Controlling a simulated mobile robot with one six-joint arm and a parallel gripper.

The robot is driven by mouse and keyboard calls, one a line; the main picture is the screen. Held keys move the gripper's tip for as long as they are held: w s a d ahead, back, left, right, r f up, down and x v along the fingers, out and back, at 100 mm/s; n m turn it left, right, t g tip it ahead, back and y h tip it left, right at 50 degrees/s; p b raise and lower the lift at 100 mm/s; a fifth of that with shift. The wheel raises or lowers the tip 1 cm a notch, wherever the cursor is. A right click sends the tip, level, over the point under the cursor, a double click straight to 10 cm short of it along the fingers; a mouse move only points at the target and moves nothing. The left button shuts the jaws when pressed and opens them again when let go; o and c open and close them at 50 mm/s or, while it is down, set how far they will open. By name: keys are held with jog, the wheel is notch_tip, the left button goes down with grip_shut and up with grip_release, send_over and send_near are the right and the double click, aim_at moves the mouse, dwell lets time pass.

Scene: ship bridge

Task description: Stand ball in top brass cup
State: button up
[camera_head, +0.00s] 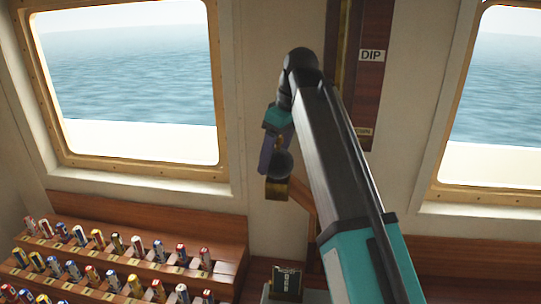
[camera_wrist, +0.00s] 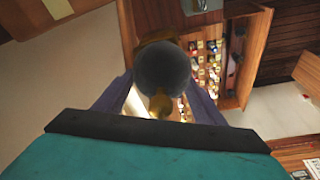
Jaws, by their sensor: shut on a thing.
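A dark grey ball (camera_head: 283,164) is between the purple fingers of my gripper (camera_head: 270,154), which is shut on it. Just below the ball is a small brass piece (camera_head: 277,189), which looks like the brass cup, close to the wall. In the wrist view the ball (camera_wrist: 163,69) fills the middle between the two fingers, and brass (camera_wrist: 156,45) shows behind it. I cannot tell whether the ball touches the brass or sits just above it. The cup's inside is hidden by the ball.
A wooden stepped rack (camera_head: 220,238) with several rows of coloured small cylinders stands at lower left. A dark wood panel marked DIP (camera_head: 371,85) hangs on the wall behind my arm. Windows (camera_head: 125,80) flank the wall. A small dark box (camera_head: 287,283) stands below.

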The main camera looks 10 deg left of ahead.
jog(key=o, duration=1.2)
